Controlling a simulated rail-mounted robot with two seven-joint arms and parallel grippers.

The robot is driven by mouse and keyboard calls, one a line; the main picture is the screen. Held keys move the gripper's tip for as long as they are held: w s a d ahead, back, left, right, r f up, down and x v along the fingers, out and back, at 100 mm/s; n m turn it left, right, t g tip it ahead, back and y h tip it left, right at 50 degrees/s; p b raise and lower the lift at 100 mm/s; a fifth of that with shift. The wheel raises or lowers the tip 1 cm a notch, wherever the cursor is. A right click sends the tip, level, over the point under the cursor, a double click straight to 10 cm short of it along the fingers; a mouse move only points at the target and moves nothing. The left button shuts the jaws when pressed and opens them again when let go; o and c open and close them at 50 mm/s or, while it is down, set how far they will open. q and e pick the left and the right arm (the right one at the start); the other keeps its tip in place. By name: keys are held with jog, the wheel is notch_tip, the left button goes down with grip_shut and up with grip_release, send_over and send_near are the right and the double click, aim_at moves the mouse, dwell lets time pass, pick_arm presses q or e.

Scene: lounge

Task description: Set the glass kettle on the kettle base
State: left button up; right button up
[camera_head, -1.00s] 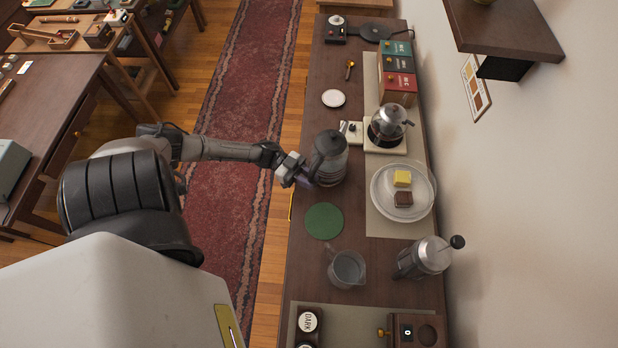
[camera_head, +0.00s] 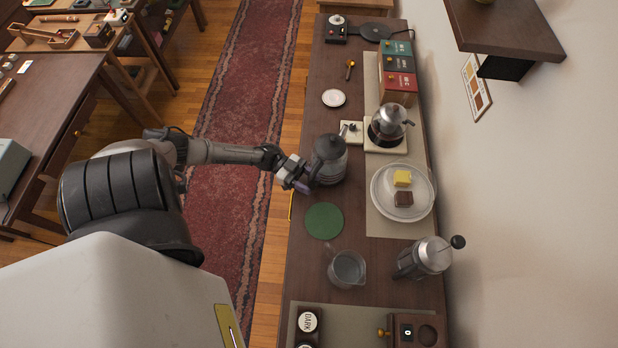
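The glass kettle (camera_head: 331,165), with a dark lid and a dark handle on its left side, is upright over the counter's left half. My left gripper (camera_head: 303,184) is at its handle and looks shut on it; the fingertips are small and partly hidden. I cannot tell whether the kettle's bottom touches the counter. A black round plate (camera_head: 373,32), which looks like the kettle base, lies at the counter's far end beside a dark control box (camera_head: 336,34). My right gripper is not in view.
A coffee pot (camera_head: 388,128) stands on a cream warmer right of the kettle. A plate (camera_head: 382,208) with two small blocks, a green mat (camera_head: 323,220), a glass jug (camera_head: 347,269) and a French press (camera_head: 425,257) are nearer. Colored boxes (camera_head: 397,70) line the wall side.

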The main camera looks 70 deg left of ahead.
pick_arm(q)
jog(key=shift+f, duration=0.15)
jog(key=b+v, duration=0.3)
jog(key=v, duration=0.9)
jog(key=shift+a, duration=0.2)
jog(key=shift+o, duration=0.5)
jog(key=shift+v, duration=0.75)
jog(key=shift+b, duration=0.3)
